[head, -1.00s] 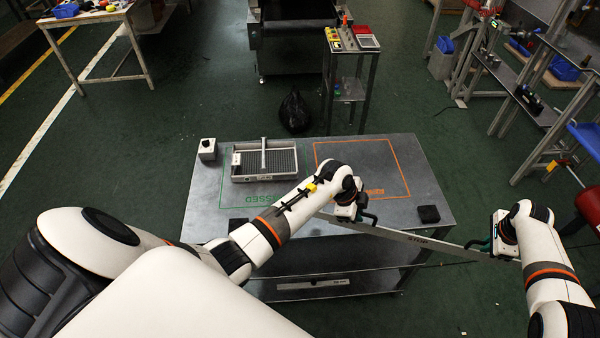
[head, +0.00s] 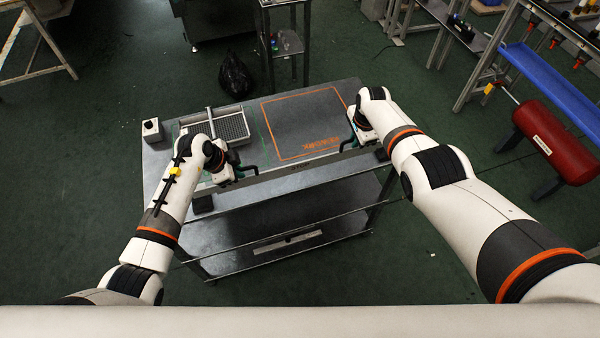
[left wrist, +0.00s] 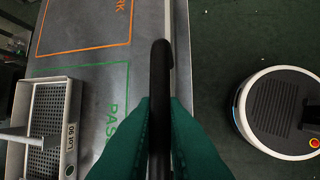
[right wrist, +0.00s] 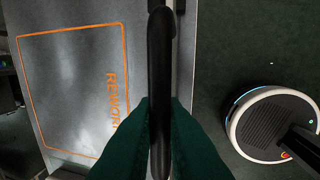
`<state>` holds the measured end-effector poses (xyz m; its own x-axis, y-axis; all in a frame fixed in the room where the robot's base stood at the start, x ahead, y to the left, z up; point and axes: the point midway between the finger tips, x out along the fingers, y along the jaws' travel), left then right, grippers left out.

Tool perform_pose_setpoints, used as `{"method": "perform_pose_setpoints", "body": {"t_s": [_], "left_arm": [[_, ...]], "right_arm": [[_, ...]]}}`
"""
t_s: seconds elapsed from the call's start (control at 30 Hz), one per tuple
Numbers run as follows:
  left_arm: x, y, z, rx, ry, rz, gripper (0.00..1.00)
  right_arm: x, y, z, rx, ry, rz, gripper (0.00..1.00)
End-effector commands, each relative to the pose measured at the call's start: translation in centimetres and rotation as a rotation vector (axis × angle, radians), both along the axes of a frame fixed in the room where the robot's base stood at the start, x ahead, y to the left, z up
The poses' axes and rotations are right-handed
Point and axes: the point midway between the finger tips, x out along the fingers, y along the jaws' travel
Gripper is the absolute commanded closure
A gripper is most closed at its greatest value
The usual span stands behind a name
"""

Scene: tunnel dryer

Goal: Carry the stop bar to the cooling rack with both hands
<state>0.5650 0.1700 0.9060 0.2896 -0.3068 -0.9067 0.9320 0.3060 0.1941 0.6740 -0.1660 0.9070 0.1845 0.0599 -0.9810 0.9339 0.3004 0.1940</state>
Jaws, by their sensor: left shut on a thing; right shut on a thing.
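The stop bar (head: 300,169) is a long, thin grey bar. It lies across the front edge of the steel table in the head view, and I cannot tell whether it touches it. My left gripper (head: 236,177) is shut on a black handle (left wrist: 160,75) of the bar, near its left end. My right gripper (head: 356,143) is shut on another black handle (right wrist: 160,70), near its right end. The green fingers close around each handle in the wrist views. I cannot tell for sure which thing is the cooling rack.
The steel table (head: 240,95) bears a perforated tray (head: 232,124), a small white box (head: 152,130) and an orange-outlined area (head: 305,120). A black bag (head: 234,74) lies behind it. A red cylinder (head: 553,142) and blue shelf (head: 555,80) stand right. Floor is open in front.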

Motion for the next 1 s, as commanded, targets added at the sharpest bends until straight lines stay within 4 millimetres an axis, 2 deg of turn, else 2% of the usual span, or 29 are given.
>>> {"method": "perform_pose_setpoints", "body": {"t_s": [0.37,1.0], "left_arm": [[0.1,0.0,-0.5,0.0,-0.002,0.001,1.0],[0.1,0.0,-4.4,0.0,-0.002,0.001,1.0]], "right_arm": [[0.1,0.0,-0.5,0.0,-0.002,0.0,1.0],[0.1,0.0,-4.4,0.0,-0.002,0.0,1.0]]}}
